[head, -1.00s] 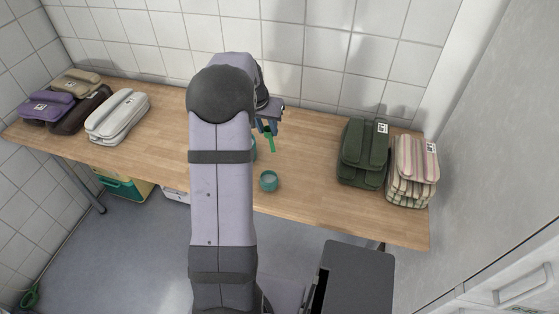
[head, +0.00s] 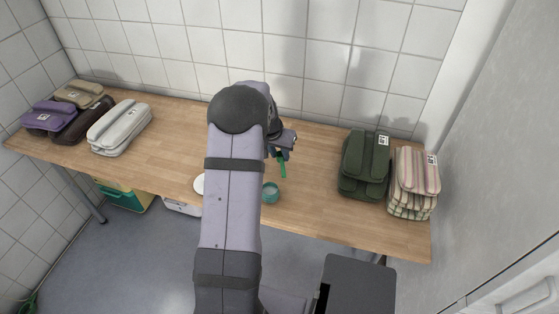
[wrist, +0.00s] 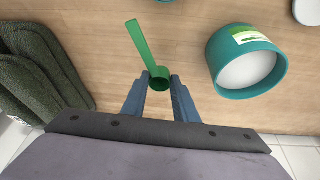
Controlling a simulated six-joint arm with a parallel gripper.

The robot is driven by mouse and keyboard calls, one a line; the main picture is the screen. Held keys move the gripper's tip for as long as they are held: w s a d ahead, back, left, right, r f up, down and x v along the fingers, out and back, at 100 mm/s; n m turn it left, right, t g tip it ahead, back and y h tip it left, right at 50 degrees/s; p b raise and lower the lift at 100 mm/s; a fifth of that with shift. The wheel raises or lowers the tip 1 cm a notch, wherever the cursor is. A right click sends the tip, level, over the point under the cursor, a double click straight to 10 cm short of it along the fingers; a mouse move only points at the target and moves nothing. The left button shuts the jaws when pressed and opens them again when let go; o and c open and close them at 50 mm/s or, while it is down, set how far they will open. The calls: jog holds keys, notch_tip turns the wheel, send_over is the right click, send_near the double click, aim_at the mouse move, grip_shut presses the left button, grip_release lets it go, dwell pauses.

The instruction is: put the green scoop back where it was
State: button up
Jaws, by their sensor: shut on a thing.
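My gripper (wrist: 160,84) is shut on the green scoop (wrist: 150,55), whose round cup sits between the blue fingers. The scoop's flat handle points up and slightly left in the wrist view. In the head view the scoop (head: 283,167) hangs from my gripper (head: 279,152) over the table, just behind and right of a teal tub (head: 271,192). In the wrist view the teal tub (wrist: 226,80) stands to the right of the scoop, apart from it. It is open, white inside, with a green and white label.
The wooden table (head: 320,215) is clear between the tub and the dark green folded stack (head: 362,165). A striped stack (head: 415,182) stands beside that. A white round thing (head: 199,184) is partly behind my arm. White, purple, brown and tan bundles lie at far left.

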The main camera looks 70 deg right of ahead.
aim_at(279, 159)
jog(key=shift+f, duration=1.85)
jog(key=shift+f, duration=0.15)
jog(key=o, duration=1)
jog(key=shift+o, duration=0.2)
jog(key=shift+r+p, duration=0.2)
jog(key=shift+p, duration=0.1)
jog(key=b+v, duration=0.1)
jog(key=v, duration=1.1)
